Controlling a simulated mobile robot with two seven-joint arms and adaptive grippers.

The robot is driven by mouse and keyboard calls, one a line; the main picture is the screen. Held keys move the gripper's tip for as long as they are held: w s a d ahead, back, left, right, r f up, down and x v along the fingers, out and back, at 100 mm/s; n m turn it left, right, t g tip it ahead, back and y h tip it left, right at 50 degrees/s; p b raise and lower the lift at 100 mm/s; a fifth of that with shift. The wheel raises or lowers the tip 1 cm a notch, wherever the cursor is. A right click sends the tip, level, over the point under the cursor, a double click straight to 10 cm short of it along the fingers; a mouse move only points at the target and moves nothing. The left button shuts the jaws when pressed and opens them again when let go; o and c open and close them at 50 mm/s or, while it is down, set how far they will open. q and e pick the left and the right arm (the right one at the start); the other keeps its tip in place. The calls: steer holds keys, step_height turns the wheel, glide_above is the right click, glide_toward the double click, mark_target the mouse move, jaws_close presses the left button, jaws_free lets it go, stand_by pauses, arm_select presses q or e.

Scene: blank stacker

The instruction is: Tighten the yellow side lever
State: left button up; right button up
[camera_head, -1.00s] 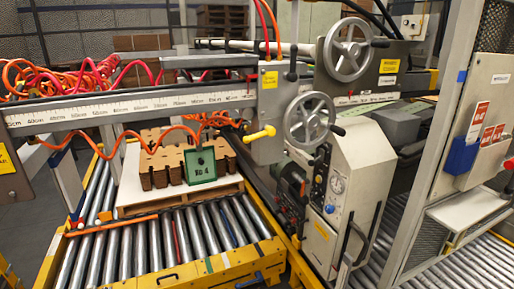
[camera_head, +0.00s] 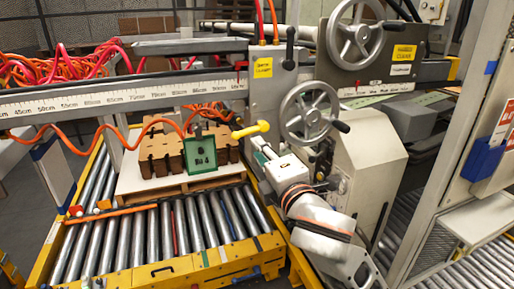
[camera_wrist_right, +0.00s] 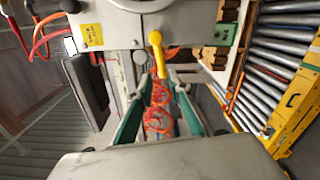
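The yellow side lever (camera_head: 250,130) sticks out at the lower part of the grey carriage with the yellow label, its round knob at the right end. In the right wrist view the yellow lever (camera_wrist_right: 157,53) points down toward the space between my fingertips. My right gripper (camera_head: 262,152) is just below the lever's knob in the head view. In the right wrist view my right gripper (camera_wrist_right: 159,88) is open, with its two green-padded fingers apart and nothing between the pads. The fingers do not appear to touch the lever. My left gripper is not in view.
Handwheels (camera_head: 308,112) and a black-knobbed upright lever (camera_head: 290,48) are close by on the machine. A green plate (camera_head: 200,154) and brown cardboard stacks (camera_head: 160,152) sit on a pallet over the roller conveyor (camera_head: 150,235).

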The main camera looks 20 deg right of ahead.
mark_target(247, 134)
steer(key=shift+w+a, duration=0.2)
steer(key=shift+w, duration=4.65)
steer(key=shift+w+f, duration=0.15)
steer(key=d+f+n, duration=0.4)
steer(key=d+n, duration=0.2)
steer(key=n, duration=1.1)
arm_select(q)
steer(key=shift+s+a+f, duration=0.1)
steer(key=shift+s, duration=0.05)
arm_select(e)
steer(key=s, duration=0.9)
steer(key=shift+a+m, duration=0.15)
steer(key=shift+m, duration=0.15)
